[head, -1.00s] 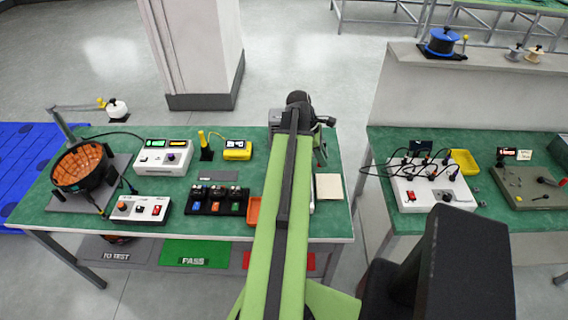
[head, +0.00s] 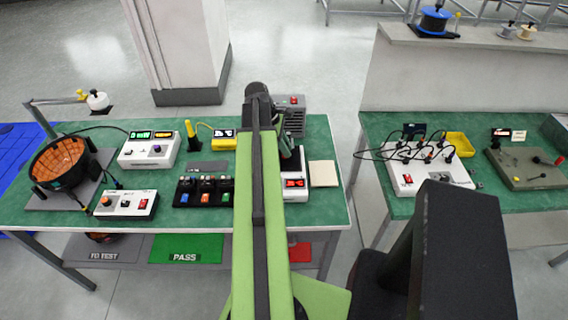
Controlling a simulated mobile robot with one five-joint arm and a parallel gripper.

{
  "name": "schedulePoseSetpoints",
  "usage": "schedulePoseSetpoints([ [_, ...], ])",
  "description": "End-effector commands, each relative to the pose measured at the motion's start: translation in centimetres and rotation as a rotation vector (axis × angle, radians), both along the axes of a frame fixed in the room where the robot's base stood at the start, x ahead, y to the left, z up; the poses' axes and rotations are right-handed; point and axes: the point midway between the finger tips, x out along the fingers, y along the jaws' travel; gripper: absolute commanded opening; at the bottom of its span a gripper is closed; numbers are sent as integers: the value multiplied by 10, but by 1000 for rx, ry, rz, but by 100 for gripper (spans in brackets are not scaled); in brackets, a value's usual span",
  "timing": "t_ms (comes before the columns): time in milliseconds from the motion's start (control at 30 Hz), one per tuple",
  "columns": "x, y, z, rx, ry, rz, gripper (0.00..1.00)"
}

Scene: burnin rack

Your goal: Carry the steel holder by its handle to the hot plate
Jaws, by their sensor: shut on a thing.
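The hot plate, as far as I can tell, is the white unit with a red display (head: 295,184) at the right end of the left green bench. My arm covers its left part. My gripper (head: 286,148) is only partly in view, small and dark, beside the far end of my arm and over the back of this unit. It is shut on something. The steel holder and its handle cannot be made out clearly there. Whether the holder touches the unit or hangs above it, I cannot tell.
A grey box with a red switch (head: 290,108) stands behind the gripper. A pale pad (head: 323,173) lies right of the hot plate. A black rack (head: 204,192) with several small modules stands left of my arm. A floor gap separates the right bench (head: 380,130).

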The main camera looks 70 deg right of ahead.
Motion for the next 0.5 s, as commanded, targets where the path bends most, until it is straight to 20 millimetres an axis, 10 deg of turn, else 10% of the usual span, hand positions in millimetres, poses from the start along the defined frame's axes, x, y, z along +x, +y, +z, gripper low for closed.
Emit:
schedulePoseSetpoints([
  [500,5,1,-48,-1,0,-2,0],
])
